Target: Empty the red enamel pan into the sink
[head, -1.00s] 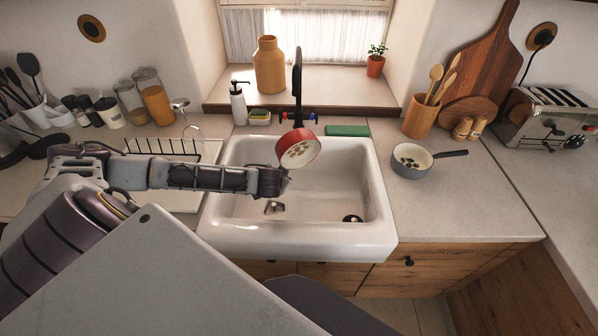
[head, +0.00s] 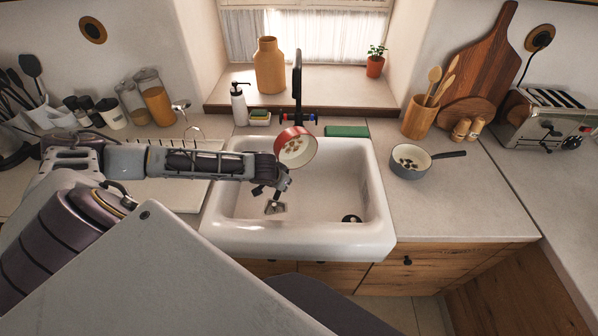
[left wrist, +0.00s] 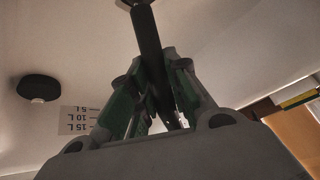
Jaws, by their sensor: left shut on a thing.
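The red enamel pan (head: 283,141) hangs in the air over the sink (head: 240,242), tilted, with its cream inside turned toward the head view. Several small brownish pieces (head: 294,147) show inside the pan. My left gripper (head: 277,187) is at the near side of the pan, also above the sink. In the left wrist view its fingers are shut on the pan's dark handle (left wrist: 148,45). The pan's bowl is mostly out of that view. My right gripper does not show.
A grey pan (head: 412,172) with dark pieces stands on the right counter. The black faucet (head: 297,75) rises just behind the red pan. A black drain piece (head: 352,218) and a small grey patch (head: 275,207) show in the sink. A dish rack (head: 175,143) stands left.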

